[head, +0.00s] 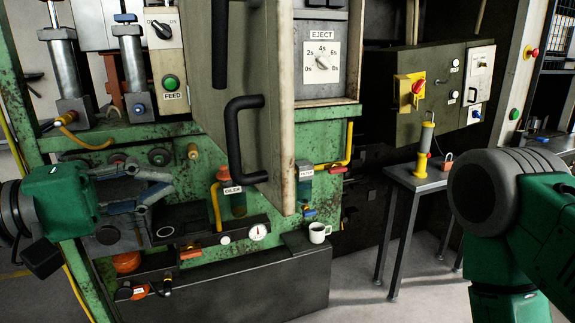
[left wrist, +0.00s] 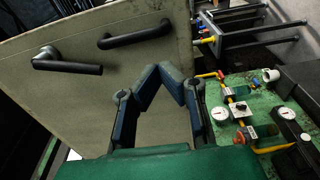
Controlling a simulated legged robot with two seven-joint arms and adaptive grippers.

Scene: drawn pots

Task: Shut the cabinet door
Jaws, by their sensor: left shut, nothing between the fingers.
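The cabinet door (head: 210,90) is a pale beige panel. In the head view it stands open, swung out from the green machine, with its near edge towards me. A black bar handle (head: 236,140) is on its face, with another dark handle above. In the left wrist view the door (left wrist: 70,110) fills the left side, with a lever handle (left wrist: 66,64) and a bar handle (left wrist: 135,35). My left gripper (head: 170,184) is shut and empty, left of the door and below the handle's level. Its fingers (left wrist: 170,70) overlap the door in the wrist view; contact is unclear. My right gripper is out of view.
An EJECT dial (head: 322,62) shows in the recess right of the door. A ledge with an oiler (head: 238,202), a gauge (head: 258,233) and a white mug (head: 319,233) lies below. A small table (head: 412,180) stands right. My right arm fills the right edge.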

